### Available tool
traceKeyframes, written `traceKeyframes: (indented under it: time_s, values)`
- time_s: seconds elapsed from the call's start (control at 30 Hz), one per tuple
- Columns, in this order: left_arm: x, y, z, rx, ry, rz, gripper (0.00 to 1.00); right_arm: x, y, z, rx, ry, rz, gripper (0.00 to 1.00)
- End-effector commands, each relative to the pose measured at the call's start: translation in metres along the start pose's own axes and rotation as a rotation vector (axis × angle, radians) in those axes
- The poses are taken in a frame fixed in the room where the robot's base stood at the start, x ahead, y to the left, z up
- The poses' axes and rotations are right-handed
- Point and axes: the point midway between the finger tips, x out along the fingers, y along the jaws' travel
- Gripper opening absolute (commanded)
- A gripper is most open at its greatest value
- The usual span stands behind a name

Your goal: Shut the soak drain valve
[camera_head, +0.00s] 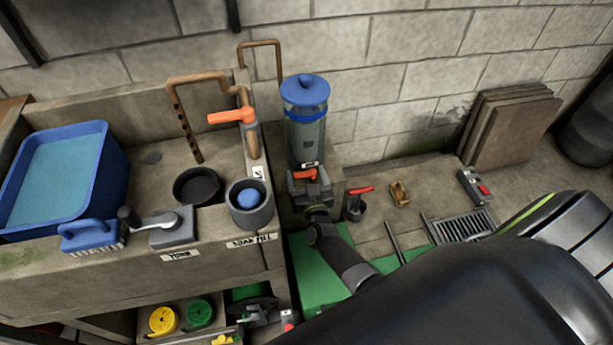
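No label that I can read names the soak drain valve. An orange valve handle (303,175) shows low on the blue-capped grey cylinder. My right gripper (311,184) is right at this handle, its fingers apart with the handle at their tips. I cannot tell whether they touch it. A second orange lever (232,116) lies roughly level on the copper pipe by the basin. A red-handled valve (358,192) stands on the ledge to the right of my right gripper. My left gripper is not in view.
The stone basin top holds a blue tub (62,178), a brush (92,235), a black dish (197,186) and a grey cup (249,204). A floor grate (459,227) and leaning slabs (508,125) are at right. My arm hides the lower right.

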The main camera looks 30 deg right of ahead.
Motion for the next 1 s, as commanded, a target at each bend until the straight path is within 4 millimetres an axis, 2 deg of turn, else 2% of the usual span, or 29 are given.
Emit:
traceKeyframes:
  time_s: [0.33,0.47,0.57,1.0]
  values:
    - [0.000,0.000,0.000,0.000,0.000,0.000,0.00,-0.002,0.000,0.001,-0.001,-0.003,-0.001,0.85]
    - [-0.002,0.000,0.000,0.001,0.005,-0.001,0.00,-0.011,0.000,0.001,0.000,-0.005,-0.001,0.85]
    - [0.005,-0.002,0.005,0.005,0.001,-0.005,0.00,-0.026,0.000,0.001,0.000,-0.006,0.000,0.85]
    - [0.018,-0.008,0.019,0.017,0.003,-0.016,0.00,-0.124,0.001,0.001,0.000,-0.005,0.002,0.85]
